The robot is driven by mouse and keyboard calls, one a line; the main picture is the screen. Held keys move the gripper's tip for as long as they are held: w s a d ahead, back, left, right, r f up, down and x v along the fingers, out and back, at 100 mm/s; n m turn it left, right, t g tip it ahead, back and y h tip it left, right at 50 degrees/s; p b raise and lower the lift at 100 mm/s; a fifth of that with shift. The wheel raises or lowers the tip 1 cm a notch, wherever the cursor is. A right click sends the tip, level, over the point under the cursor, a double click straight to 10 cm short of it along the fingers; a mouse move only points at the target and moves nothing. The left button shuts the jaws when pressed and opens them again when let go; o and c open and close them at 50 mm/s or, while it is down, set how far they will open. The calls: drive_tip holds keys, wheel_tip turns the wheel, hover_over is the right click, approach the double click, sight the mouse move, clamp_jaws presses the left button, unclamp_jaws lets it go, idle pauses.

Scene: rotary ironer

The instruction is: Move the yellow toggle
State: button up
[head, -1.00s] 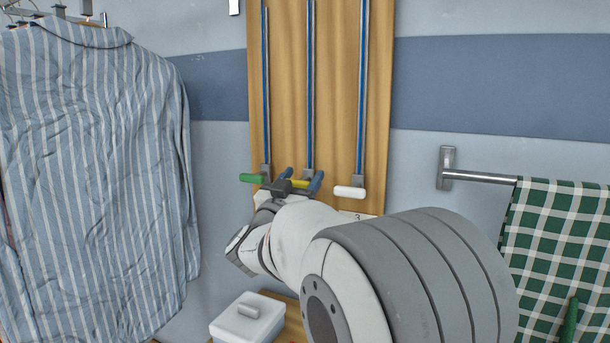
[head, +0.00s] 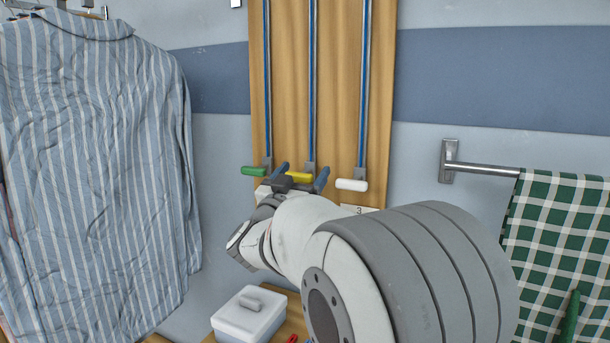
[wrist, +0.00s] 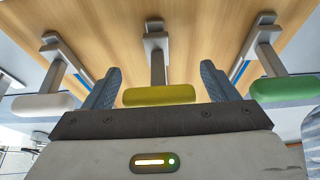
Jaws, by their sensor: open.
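The yellow toggle (head: 300,177) is the middle one of three toggles on a wooden board, at the lower end of a blue vertical rail. In the wrist view the yellow toggle (wrist: 159,95) lies between the two blue fingers, with a gap on each side. My gripper (head: 301,176) is open around it and holds nothing. In the wrist view my gripper (wrist: 160,88) has one finger on each side of the yellow bar. Whether the palm touches the bar cannot be told.
A green toggle (head: 254,171) is left of the yellow one and a white toggle (head: 351,185) right, both close to the fingers. A striped shirt (head: 95,170) hangs left, a checked green cloth (head: 555,240) right. A white lidded box (head: 250,316) stands below.

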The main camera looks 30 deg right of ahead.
drive_tip(key=v, duration=0.8)
drive_tip(key=shift+w, duration=0.1)
drive_tip(key=w+a+n+t+y+p, duration=0.35)
drive_tip(key=a+n+y, duration=0.25)
drive_tip(key=y, duration=0.5)
drive_tip(key=s+a+f+n+g+y+p, duration=0.4)
drive_tip(key=s+a+f+y+p, duration=0.1)
drive_tip(key=s+a+f+y, duration=0.15)
drive_tip(key=s+d+f+g+p, duration=0.1)
drive_tip(key=s+f+g+p, duration=0.1)
drive_tip(key=s+g, duration=0.3)
drive_tip(key=s+d+f+g+p, duration=0.1)
drive_tip(key=s+f+g+p, duration=0.2)
drive_tip(key=s, duration=1.1)
drive_tip(key=g, duration=0.2)
drive_tip(key=shift+s+f+g, duration=0.15)
drive_tip(key=shift+s+g, duration=0.05)
drive_tip(key=shift+g, duration=0.15)
drive_tip(key=shift+d, duration=0.1)
